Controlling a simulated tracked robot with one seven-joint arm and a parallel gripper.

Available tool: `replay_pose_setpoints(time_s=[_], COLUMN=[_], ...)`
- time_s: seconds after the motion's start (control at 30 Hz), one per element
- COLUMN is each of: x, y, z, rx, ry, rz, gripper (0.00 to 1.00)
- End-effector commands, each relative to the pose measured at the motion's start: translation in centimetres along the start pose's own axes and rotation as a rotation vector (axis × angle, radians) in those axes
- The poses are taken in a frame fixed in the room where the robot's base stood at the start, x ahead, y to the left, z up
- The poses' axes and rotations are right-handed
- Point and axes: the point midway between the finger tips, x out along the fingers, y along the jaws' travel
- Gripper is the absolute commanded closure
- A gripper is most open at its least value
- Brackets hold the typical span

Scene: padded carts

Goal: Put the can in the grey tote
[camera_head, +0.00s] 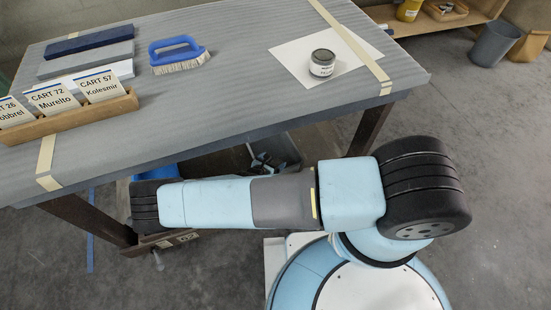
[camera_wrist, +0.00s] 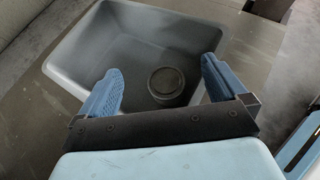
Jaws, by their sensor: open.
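A grey tote (camera_wrist: 85,58) fills the upper middle of the wrist view. A dark round can (camera_wrist: 166,82) stands on its floor, seen from above with its lid up. My gripper (camera_wrist: 161,64) is open, with its blue fingers apart on either side of the can in the picture. Nothing is between the fingers; how far they are above the can is hard to tell.
The padded table (camera_head: 230,90) carries a blue brush (camera_head: 178,52), flat blocks (camera_head: 90,40) and a wooden card holder (camera_head: 75,118).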

Motion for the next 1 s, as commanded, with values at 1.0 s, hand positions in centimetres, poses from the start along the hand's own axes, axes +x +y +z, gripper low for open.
replay_pose_setpoints(time_s=[1.0], x=[-5.8], y=[0.0], z=[0.0], rx=[-0.001], ry=[-0.001], rz=[0.001], gripper=[0.01])
